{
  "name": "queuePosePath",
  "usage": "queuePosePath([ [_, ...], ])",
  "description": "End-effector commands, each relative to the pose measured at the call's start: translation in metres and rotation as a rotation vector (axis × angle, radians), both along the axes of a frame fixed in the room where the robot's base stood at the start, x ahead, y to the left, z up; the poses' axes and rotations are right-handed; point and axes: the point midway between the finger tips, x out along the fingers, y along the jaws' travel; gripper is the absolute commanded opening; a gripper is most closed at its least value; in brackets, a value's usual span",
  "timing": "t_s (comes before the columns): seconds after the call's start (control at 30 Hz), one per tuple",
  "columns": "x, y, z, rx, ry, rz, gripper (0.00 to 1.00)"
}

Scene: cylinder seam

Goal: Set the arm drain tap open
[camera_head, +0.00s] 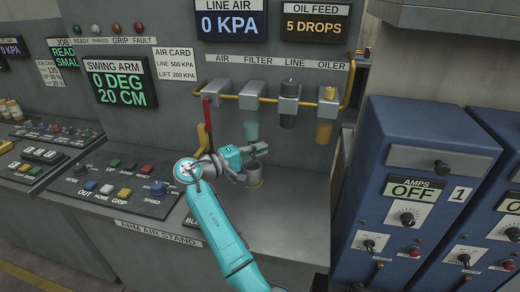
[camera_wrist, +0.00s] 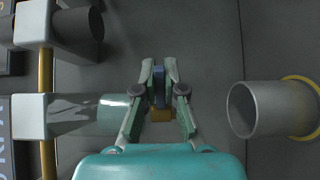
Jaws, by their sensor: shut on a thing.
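The filter (camera_head: 252,96) hangs on the yellow pipe, with its pale bowl (camera_head: 251,130) below; the bowl also shows at left in the wrist view (camera_wrist: 90,114). My gripper (camera_head: 260,149) is just under the bowl and above an open grey cup (camera_head: 254,174). In the wrist view my gripper (camera_wrist: 158,88) is shut on a small blue tap handle (camera_wrist: 159,92), with a brass part (camera_wrist: 160,115) beside it. The handle is hidden by my gripper in the head view. Whether the tap stands open or closed cannot be told.
The cup's open mouth shows at right in the wrist view (camera_wrist: 258,108). A red-handled air valve (camera_head: 213,92) is left of the filter; the line unit (camera_head: 289,97) and oiler (camera_head: 327,103) are right. The line air display (camera_head: 232,24) reads 0 KPA. Blue cabinets (camera_head: 420,150) stand at right.

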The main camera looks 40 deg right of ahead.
Motion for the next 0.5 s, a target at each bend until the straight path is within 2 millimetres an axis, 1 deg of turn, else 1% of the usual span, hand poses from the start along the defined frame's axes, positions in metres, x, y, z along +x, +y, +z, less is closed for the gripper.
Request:
queuePosePath([
  [0.47,0.0005,0.0010,-0.0006,0.001,0.002,-0.016,0.00],
  [0.5,0.0006,0.0010,-0.0006,0.001,0.002,-0.016,0.11],
])
